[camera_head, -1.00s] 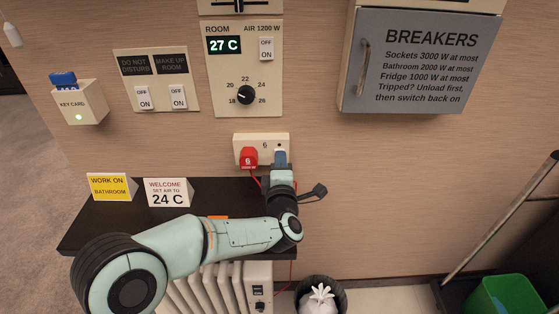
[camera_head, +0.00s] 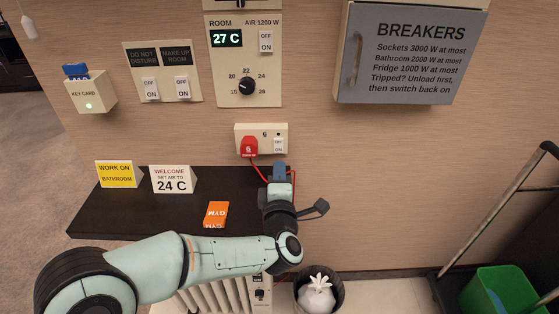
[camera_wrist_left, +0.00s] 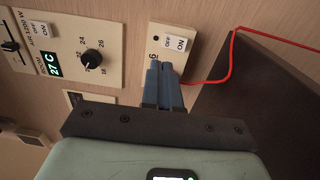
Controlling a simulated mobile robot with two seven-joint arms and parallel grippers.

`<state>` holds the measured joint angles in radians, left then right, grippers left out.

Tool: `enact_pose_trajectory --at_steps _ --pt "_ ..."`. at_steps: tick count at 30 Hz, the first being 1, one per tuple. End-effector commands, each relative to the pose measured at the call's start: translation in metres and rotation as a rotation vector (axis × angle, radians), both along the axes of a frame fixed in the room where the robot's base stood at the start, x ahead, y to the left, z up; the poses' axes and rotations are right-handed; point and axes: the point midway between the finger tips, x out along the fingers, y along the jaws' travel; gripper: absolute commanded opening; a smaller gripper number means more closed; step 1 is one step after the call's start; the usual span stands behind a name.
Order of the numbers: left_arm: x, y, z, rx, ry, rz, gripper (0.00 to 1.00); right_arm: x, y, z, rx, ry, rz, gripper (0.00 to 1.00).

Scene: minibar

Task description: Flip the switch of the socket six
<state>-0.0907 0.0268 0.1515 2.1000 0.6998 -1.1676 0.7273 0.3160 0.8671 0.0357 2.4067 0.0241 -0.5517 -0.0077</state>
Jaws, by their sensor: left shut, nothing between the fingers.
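The socket six plate (camera_head: 241,131) is on the wall above the dark shelf. A red plug (camera_head: 249,148) sits in its left part, with a red cord running down. The white switch (camera_head: 278,145), marked OFF above and ON below, is at its right. I cannot tell which way it is tipped. In the left wrist view the switch (camera_wrist_left: 175,43) is just beyond my fingertips. My left gripper (camera_head: 279,167) is shut and empty, just below the switch and apart from it in the head view; its blue fingers also show in the wrist view (camera_wrist_left: 162,82). My right gripper is not in view.
The thermostat panel (camera_head: 266,92) is above the socket, and the breaker box (camera_head: 412,90) is at upper right. A bin (camera_head: 318,292) stands below.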

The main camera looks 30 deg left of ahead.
Motion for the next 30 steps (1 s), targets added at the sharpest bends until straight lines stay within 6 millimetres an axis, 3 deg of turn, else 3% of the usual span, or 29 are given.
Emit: enact_pose_trajectory --at_steps 3,9,30 --pt "-0.018 -0.012 0.004 0.0 -0.001 -0.004 0.0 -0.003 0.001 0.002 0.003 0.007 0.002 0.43" --pt "-0.031 -0.02 0.005 0.0 0.0 -0.003 0.0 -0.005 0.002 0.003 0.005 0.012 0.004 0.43" --pt "-0.032 -0.02 0.005 -0.001 0.0 -0.002 0.0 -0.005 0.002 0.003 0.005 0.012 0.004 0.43"
